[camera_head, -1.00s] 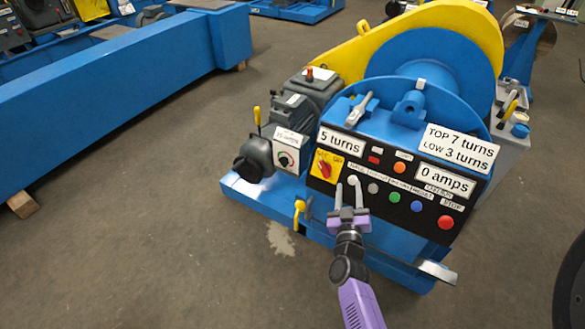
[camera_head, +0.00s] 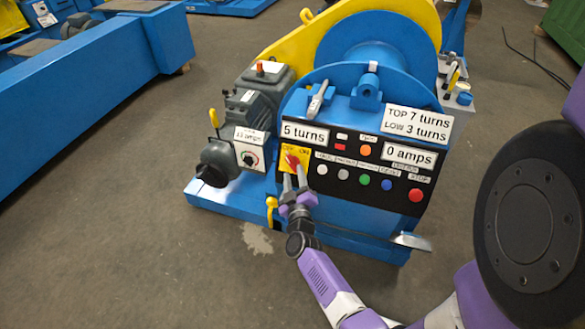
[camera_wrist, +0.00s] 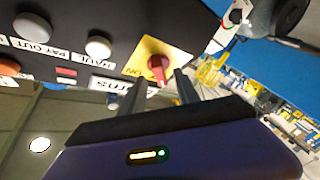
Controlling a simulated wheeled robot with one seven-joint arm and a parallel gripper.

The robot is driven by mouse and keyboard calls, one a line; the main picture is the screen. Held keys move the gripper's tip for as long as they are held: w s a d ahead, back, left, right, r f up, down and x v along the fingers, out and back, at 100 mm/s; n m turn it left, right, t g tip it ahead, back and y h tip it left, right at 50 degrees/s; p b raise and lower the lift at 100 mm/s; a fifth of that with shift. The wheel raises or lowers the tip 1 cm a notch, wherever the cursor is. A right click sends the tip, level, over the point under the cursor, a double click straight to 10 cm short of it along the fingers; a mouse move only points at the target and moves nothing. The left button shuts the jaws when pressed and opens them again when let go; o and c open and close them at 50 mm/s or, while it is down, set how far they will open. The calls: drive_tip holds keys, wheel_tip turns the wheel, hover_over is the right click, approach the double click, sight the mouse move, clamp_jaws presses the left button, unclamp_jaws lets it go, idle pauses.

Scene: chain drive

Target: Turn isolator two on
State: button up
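A red rotary knob (camera_head: 293,161) sits on a yellow plate (camera_head: 285,152) marked OFF and ON, at the left of the black control panel. In the wrist view the knob (camera_wrist: 158,68) points slantwise across its plate (camera_wrist: 147,52). My gripper (camera_head: 294,180) is right in front of it. In the wrist view my gripper's fingers (camera_wrist: 158,84) are apart, one on each side of the knob's near end. I cannot tell whether they touch it. A second small dial (camera_head: 249,158) is on a white plate by the grey motor. No label reading "isolator two" is legible.
The black panel (camera_head: 330,187) carries several coloured push buttons, including a red one (camera_head: 415,195) at the right. A yellow-handled lever (camera_head: 271,210) stands below left of my gripper. A long blue beam (camera_head: 90,95) lies at the left, with clear floor between.

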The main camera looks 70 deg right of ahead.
sight(293, 168)
drive_tip(key=shift+x, duration=1.95)
drive_tip(key=shift+s, duration=0.1)
clamp_jaws()
